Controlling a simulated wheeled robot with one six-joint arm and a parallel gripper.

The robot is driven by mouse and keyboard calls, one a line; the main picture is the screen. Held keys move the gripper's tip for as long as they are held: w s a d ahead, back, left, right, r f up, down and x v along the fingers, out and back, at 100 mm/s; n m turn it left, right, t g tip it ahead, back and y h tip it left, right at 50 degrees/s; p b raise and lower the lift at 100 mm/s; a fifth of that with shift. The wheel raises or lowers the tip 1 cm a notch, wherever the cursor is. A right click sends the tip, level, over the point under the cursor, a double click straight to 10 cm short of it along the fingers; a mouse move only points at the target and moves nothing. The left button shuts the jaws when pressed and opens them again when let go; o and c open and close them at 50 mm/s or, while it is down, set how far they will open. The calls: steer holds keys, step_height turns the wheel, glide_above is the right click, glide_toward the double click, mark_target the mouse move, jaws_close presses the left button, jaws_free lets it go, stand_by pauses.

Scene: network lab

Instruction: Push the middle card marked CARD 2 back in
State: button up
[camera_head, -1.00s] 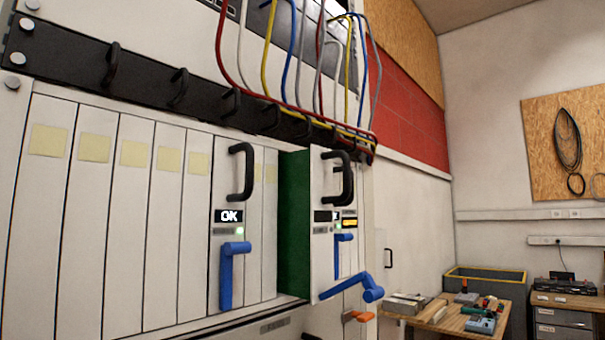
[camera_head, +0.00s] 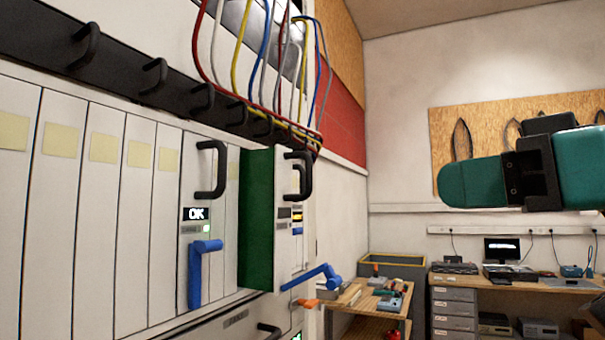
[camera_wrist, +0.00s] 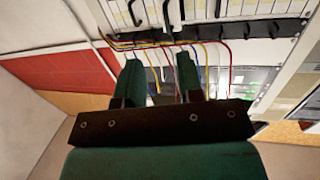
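One card (camera_head: 290,225) stands out of the rack past its neighbours, showing its green side (camera_head: 258,220). Its front has a black handle (camera_head: 299,175), and its blue lever (camera_head: 315,277) is swung outward. I cannot read its label. To its left, a card with an "OK" display (camera_head: 195,214) sits flush, its blue lever (camera_head: 196,275) pointing down. Whatever lies behind the protruding card is mostly hidden. My gripper (camera_head: 445,185) is at the right of the head view, clear of the cards. Its two teal fingers (camera_wrist: 160,70) are apart and empty in the wrist view.
Coloured cables (camera_head: 262,75) hang in front of the rack's upper right, above the protruding card. A small cart with tools (camera_head: 370,300) and a grey bin (camera_head: 395,267) stand beyond the rack. A desk (camera_head: 500,283) is at right. Open air lies between gripper and rack.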

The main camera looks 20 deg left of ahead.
mark_target(311, 179)
steer(key=shift+n+y, duration=0.3)
steer(key=shift+y, duration=0.1)
steer(key=p+x, duration=0.2)
steer(key=x, duration=0.3)
steer(key=r+p+x, duration=0.1)
steer(key=p+x, duration=0.2)
steer(key=x, duration=0.3)
steer(key=p+x, duration=0.3)
steer(key=x, duration=0.3)
steer(key=shift+s+a+r, duration=0.15)
steer(key=shift+a+r, duration=0.1)
steer(key=shift+r, duration=0.05)
jaws_close()
